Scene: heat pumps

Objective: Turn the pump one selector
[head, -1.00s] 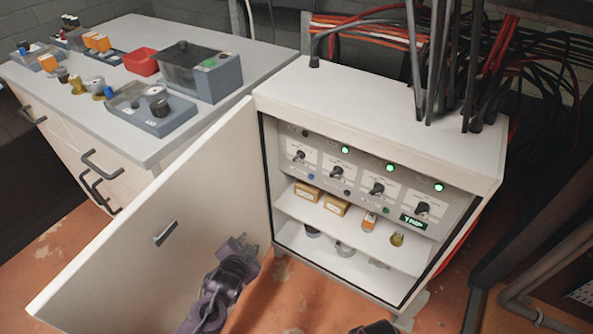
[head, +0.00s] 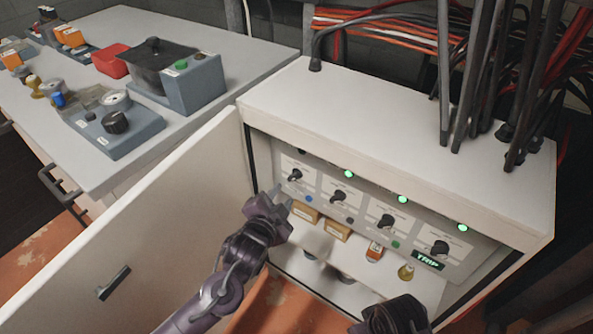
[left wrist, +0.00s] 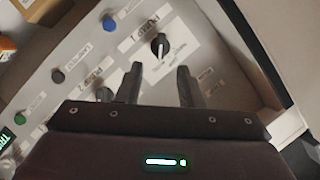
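The pump one selector (head: 296,175) is the leftmost black knob on the cabinet's grey panel. In the left wrist view the knob (left wrist: 160,43), with its white pointer line, sits beside a label reading PUMP 1. My left gripper (head: 279,192) is in front of the panel's left end, close to the knob and slightly below it. In the left wrist view its two fingers (left wrist: 159,85) are apart and empty, with the knob beyond their tips, not between them. My right gripper (head: 397,318) shows dark at the bottom edge; its fingers cannot be made out.
More selectors (head: 338,192) run to the right, with green lamps (head: 403,199) above them; the lamp above pump one looks dark. A TRIP display (head: 428,260) is at right. The open door (head: 150,230) stands left. Boxes (head: 336,229) sit on the shelf below.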

